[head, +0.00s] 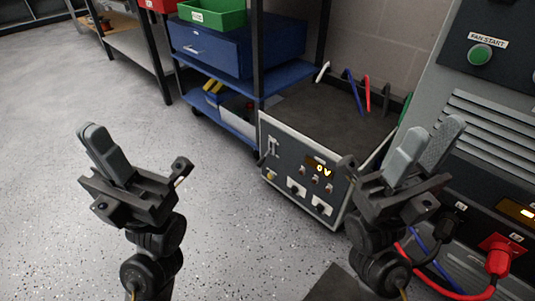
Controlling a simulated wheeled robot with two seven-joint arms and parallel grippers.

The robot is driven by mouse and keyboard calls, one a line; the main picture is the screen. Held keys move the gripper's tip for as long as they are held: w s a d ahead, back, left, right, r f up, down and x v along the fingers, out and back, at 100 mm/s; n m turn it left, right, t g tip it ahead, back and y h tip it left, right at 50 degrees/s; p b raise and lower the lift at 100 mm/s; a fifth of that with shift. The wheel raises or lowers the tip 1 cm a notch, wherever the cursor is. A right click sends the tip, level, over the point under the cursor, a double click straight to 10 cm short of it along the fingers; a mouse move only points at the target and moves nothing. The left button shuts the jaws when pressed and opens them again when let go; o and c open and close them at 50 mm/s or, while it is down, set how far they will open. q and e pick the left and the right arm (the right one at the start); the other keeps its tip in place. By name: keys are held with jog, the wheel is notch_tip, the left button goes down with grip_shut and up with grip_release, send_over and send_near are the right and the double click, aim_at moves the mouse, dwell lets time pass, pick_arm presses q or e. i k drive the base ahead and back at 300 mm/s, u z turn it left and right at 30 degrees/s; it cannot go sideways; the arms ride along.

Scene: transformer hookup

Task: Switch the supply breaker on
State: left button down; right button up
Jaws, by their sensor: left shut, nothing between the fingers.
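The supply unit (300,188) is a low box with a dark top and a dark front panel, standing on the floor in the middle of the head view. Its display (320,168) reads 0 V in yellow digits. A lever switch that looks like the breaker (271,147) is at the left end of the panel; its exact position is too small to tell. My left gripper (93,136) is shut and empty, well left of the supply, over bare floor. My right gripper (430,140) is open with nothing between its fingers, to the right of the supply and in front of the grey cabinet.
The grey cabinet (470,85) at right has a green FAN START button (480,54), vents, a black plug (453,221) and a red plug (497,262) with cables. A shelf with a blue drawer box (210,45) stands behind. Floor at left is clear.

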aim_at(260, 163)
jog(key=u, duration=0.55)
jog(key=k, duration=1.35)
jog(key=u, duration=0.15)
jog(key=i, duration=0.45)
jog(key=z, duration=1.2)
jog(key=i, duration=0.75)
jog(key=z, duration=0.45)
